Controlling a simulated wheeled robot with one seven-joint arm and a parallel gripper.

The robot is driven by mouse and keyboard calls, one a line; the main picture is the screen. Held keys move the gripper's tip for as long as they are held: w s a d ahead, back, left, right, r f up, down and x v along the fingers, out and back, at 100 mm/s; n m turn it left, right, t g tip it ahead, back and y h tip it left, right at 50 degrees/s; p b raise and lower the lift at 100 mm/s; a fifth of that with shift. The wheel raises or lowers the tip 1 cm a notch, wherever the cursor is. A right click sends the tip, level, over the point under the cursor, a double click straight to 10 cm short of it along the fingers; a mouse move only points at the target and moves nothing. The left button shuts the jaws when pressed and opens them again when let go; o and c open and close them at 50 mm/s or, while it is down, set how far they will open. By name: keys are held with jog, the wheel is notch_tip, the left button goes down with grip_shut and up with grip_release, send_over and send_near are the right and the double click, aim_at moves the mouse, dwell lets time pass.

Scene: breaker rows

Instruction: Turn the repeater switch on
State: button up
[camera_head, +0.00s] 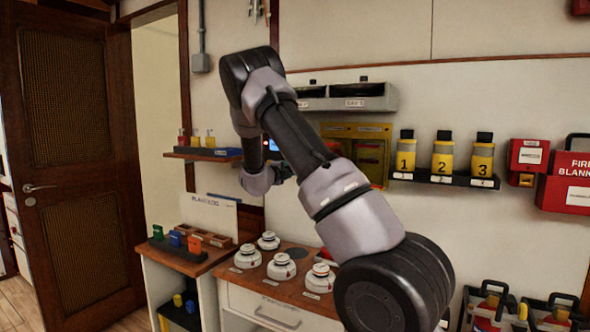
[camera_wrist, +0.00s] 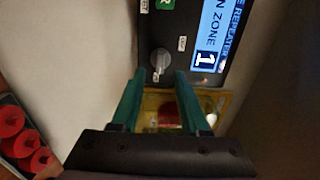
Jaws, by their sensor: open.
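The repeater panel (camera_wrist: 150,30) is a dark box in the wrist view, with a lit blue screen (camera_wrist: 208,40) reading "REPEATER" and "ZONE 1". Its switch is a small grey rotary knob (camera_wrist: 160,59) beside a small white label. I cannot tell which setting it points to. My gripper (camera_wrist: 160,72) is open, its two green fingers reaching toward the knob, one on each side. Contact with the knob cannot be made out. In the head view my arm hides most of the panel, and my gripper (camera_head: 283,171) shows small near the wall.
A yellow case (camera_head: 362,150) hangs beside my gripper. A shelf (camera_head: 440,179) with numbered yellow canisters is to the right. Below, a wooden counter (camera_head: 250,282) holds several white round detectors. A small shelf (camera_head: 205,154) with bottles is to the left.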

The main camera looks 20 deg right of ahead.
jog(key=v, duration=0.6)
jog(key=shift+s+a, duration=0.25)
jog(key=s+a+r+n+t+y, duration=0.1)
jog(key=s+a+r+n+y, duration=0.8)
jog(key=s+r+n+y, duration=0.4)
jog(key=s+a+f+n+g+y, duration=0.1)
jog(key=s+n, duration=0.4)
jog(key=s, duration=0.9)
jog(key=s+a+f+n+g+y, duration=0.1)
jog(key=s+n, duration=0.5)
jog(key=s, duration=0.9)
jog(key=a+g+y, duration=0.1)
jog(key=a+g, duration=0.1)
jog(key=g, duration=0.1)
jog(key=shift+f+n, duration=0.3)
jog(key=shift+f, duration=0.05)
